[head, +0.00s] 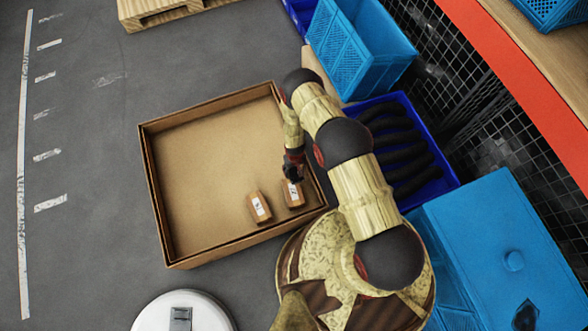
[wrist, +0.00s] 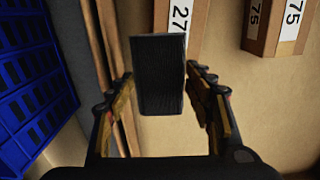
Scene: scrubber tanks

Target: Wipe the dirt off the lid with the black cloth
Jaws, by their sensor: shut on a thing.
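My gripper (head: 292,170) is low over the right side of a cardboard box. In the wrist view its fingers (wrist: 160,85) are shut on a black rectangular thing (wrist: 158,75), which looks like the black cloth, folded or in a block. In the head view the black thing cannot be told apart from the dark gripper.
Two labelled brown blocks, one on the left (head: 259,207) and one close by my gripper (head: 293,192), are in the open cardboard box (head: 160,205). A blue tray (head: 440,170) of dark long things and a blue crate (head: 340,60) flank my arm. The box's left side is free.

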